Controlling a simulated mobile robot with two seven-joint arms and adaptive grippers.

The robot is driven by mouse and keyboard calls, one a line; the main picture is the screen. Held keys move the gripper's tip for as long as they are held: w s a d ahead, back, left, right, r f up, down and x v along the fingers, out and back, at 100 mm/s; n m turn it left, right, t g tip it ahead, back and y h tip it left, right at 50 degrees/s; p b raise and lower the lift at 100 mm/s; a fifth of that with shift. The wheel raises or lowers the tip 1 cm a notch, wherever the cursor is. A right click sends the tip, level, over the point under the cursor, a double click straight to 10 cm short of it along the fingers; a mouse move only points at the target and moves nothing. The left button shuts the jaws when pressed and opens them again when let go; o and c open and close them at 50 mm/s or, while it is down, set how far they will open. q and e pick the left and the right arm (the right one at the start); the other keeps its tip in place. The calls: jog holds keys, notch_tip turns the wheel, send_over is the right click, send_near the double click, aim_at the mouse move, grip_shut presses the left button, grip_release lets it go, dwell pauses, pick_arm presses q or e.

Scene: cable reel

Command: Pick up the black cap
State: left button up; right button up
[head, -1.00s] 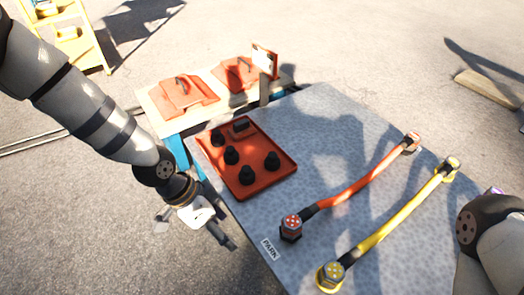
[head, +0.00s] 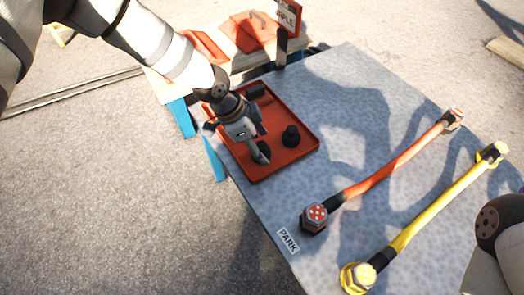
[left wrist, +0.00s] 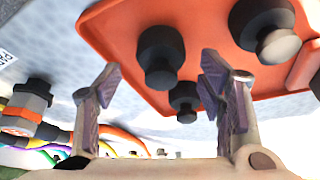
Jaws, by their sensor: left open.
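Several black caps stand in the orange-red tray (head: 302,160). One black cap (head: 291,136) stands clear near the tray's right side; another black cap (head: 263,152) is partly covered by my left gripper (head: 257,140). The left gripper is open, pointing down over the tray, and hides some of the other caps. In the left wrist view, a black cap (left wrist: 161,52) appears between the open fingers of the left gripper (left wrist: 160,72), with more caps beyond and to the right. I cannot tell whether a finger touches a cap. My right gripper is out of view.
The speckled table (head: 345,100) carries a red cable (head: 385,171) and a yellow cable (head: 433,209) right of the tray. A PARK label (head: 288,240) is at the near left edge. A wooden bench with red covers (head: 250,32) stands behind.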

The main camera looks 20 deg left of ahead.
pick_arm(q)
jog(key=shift+x, duration=0.95)
jog(key=c, duration=1.1)
jog(key=shift+c, duration=0.2)
